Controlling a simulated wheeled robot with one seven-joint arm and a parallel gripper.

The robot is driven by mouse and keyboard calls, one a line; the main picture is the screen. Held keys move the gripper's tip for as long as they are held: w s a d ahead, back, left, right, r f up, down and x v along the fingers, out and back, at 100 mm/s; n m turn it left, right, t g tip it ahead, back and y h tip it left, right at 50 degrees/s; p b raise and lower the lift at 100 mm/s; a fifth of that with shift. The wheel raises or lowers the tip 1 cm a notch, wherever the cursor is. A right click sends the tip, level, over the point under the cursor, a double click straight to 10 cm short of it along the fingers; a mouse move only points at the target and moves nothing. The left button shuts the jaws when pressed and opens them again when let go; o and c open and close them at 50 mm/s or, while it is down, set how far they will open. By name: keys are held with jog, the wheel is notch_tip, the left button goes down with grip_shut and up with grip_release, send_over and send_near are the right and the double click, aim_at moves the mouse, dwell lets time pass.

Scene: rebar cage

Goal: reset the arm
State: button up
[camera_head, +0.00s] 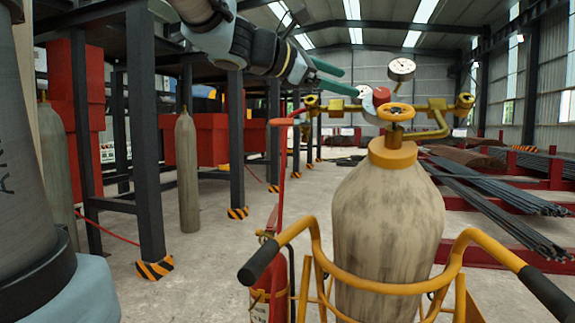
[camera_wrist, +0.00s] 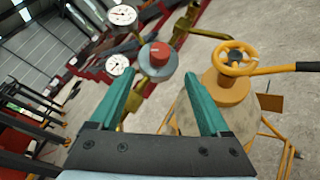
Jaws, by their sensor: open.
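My gripper (camera_head: 351,84) reaches in from the upper left in the head view. Its two green fingers are spread apart and nothing is seen between them. In the wrist view the open fingers (camera_wrist: 158,78) point at a grey regulator with a red knob (camera_wrist: 157,54). The red knob also shows in the head view (camera_head: 381,93), just beyond the fingertips. I cannot tell whether a finger touches the regulator. My arm (camera_head: 245,42) is stretched out above the floor toward the gas cylinder's top.
A worn gas cylinder (camera_head: 388,220) with a yellow handwheel (camera_head: 396,112) stands in a yellow trolley (camera_head: 385,288). A fire extinguisher (camera_head: 268,285) is at the trolley's left. Steel posts stand left, rebar (camera_head: 500,190) lies right.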

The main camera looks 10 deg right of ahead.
jog(key=w+a+f+m+g+y+p, duration=0.15)
jog(key=a+f+y, duration=0.3)
jog(key=f, duration=0.65)
jog(key=a+f+m+y+p, duration=0.3)
jog(key=a+f+y, duration=0.15)
jog(key=f, duration=0.55)
jog(key=s+a+f+m+g+y+p, duration=0.1)
jog(key=s+a+f+m+y+p, duration=0.1)
jog(key=a+f, duration=0.5)
jog(key=s+a+f+m+g+y+p, duration=0.1)
jog(key=s+a+f+m+y+p, duration=0.1)
jog(key=s+a+f+m, duration=0.4)
jog(key=a+f+m+y, duration=0.1)
jog(key=a+m, duration=0.1)
jog(key=a, duration=0.1)
jog(key=shift+s+a+f+g+y, duration=0.25)
jog(key=shift+a+f+g+y, duration=0.05)
jog(key=shift+g+y, duration=0.1)
jog(key=shift+r+m, duration=0.1)
jog(key=shift+m, duration=0.15)
